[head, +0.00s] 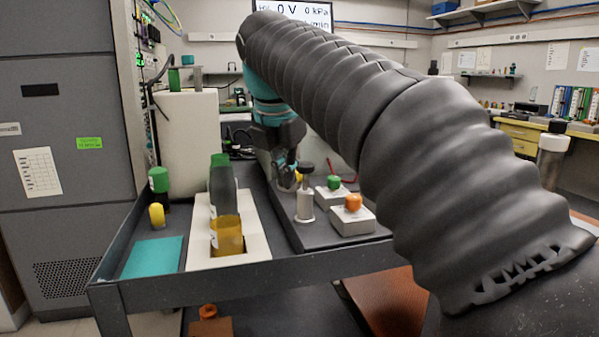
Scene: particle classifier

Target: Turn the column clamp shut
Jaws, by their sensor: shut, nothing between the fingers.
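My gripper (287,182) points down over the back middle of the cart, at the far end of my grey-sleeved arm. Its fingers look closed, with nothing seen between them. A small yellow part (298,177) shows right beside the fingertips; I cannot tell whether they touch it. I cannot make out for sure which part is the column clamp; the gripper and arm hide much of that area.
White boxes with a green knob (333,184) and an orange knob (352,203) sit right of the cylinder. A teal mat (152,257) lies left, clear. The cart has a raised rim (230,286).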

